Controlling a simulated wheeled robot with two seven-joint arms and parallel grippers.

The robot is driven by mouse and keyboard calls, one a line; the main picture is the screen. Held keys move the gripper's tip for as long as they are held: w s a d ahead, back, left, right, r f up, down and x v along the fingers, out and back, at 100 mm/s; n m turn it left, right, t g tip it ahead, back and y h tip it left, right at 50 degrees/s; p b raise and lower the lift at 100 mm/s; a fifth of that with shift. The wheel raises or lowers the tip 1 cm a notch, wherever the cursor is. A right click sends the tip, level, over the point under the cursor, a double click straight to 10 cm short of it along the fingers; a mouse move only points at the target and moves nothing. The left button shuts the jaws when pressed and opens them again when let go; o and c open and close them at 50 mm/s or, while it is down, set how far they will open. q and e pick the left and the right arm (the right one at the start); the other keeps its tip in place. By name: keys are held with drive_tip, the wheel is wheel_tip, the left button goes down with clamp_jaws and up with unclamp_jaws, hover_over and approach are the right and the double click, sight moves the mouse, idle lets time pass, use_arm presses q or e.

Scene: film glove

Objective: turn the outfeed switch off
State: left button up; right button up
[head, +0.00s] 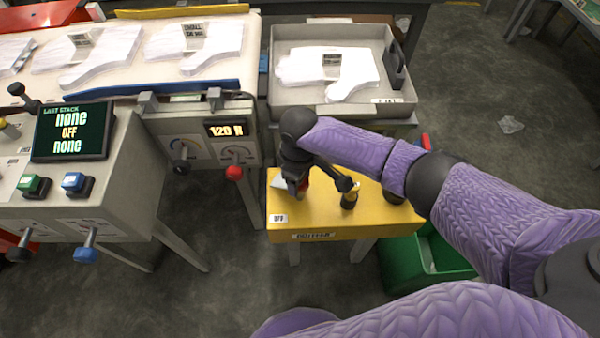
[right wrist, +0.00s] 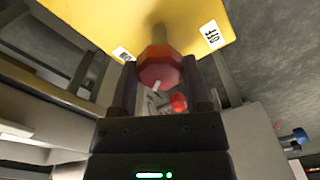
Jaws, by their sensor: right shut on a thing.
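The outfeed switch is on a yellow box (head: 330,222) standing on legs, with a white OFF label (head: 278,218) at its left front corner. The box fills the top of the right wrist view (right wrist: 95,20), where the OFF label (right wrist: 211,35) lies right of the lever and another small label (right wrist: 122,54) lies left of it. My right gripper (head: 297,188) points down over the left part of the box. It is shut on the lever's red knob (right wrist: 160,68), which sits between its fingers. In the head view the gripper mostly hides the lever. My left gripper is not in view.
A control console (head: 135,180) with a screen stands left. A green bin (head: 445,250) is below right.

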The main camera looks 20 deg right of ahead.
drive_tip(key=n+p, duration=0.1)
drive_tip(key=n, duration=0.1)
drive_tip(key=shift+r+n, duration=0.1)
drive_tip(key=shift+n, duration=0.3)
drive_tip(key=n, duration=0.3)
drive_tip(key=shift+n+p, duration=0.3)
drive_tip(key=shift+n, duration=2.7)
drive_tip(key=o, duration=1.3)
